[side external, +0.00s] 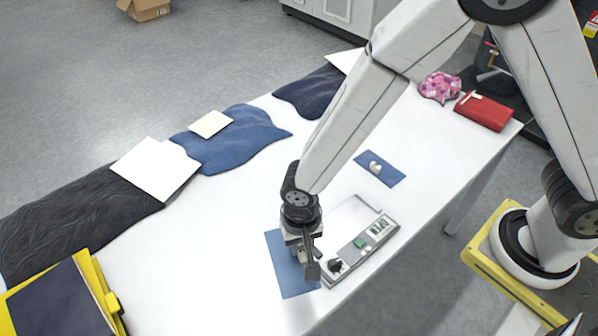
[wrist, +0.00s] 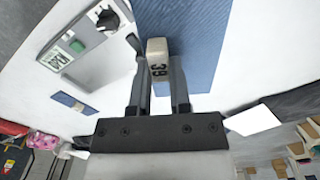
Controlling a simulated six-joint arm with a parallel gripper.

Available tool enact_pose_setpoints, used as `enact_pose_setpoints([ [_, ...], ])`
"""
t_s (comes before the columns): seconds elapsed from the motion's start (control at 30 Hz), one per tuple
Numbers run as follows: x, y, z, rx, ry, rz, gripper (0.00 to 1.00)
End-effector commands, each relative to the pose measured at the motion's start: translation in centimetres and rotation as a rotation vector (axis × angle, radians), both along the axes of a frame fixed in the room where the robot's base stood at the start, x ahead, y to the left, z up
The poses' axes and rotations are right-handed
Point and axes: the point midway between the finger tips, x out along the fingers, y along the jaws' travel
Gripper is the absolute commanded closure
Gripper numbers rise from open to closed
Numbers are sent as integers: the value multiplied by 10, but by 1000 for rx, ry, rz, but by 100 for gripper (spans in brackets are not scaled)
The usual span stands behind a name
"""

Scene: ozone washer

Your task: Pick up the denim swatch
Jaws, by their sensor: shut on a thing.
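The denim swatch (side external: 284,272) is a flat blue rectangle near the front edge of the white table, left of the control panel. In the wrist view it is the blue woven sheet (wrist: 200,40) beyond my fingers. A small beige block with dark digits (wrist: 157,50) sits over the swatch; whether it is fixed to it I cannot tell. My gripper (side external: 306,262) points down over the swatch. In the wrist view my gripper's fingers (wrist: 158,78) are closed on the beige block. My gripper hides part of the swatch in the side view.
The control panel (side external: 375,236) with a dark knob and green button lies just right of the swatch. A smaller blue swatch (side external: 391,178) with whitish pieces lies behind it. Dark and blue cloths (side external: 235,143) line the far edge. A red pouch (side external: 484,111) stands at back right.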

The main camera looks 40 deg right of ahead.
Motion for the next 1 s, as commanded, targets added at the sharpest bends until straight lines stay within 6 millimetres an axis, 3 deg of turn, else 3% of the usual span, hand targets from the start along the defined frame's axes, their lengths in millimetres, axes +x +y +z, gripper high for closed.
enact_pose_setpoints([
  [1.0, -1, -7, 1, 0, 0, 49, 100],
])
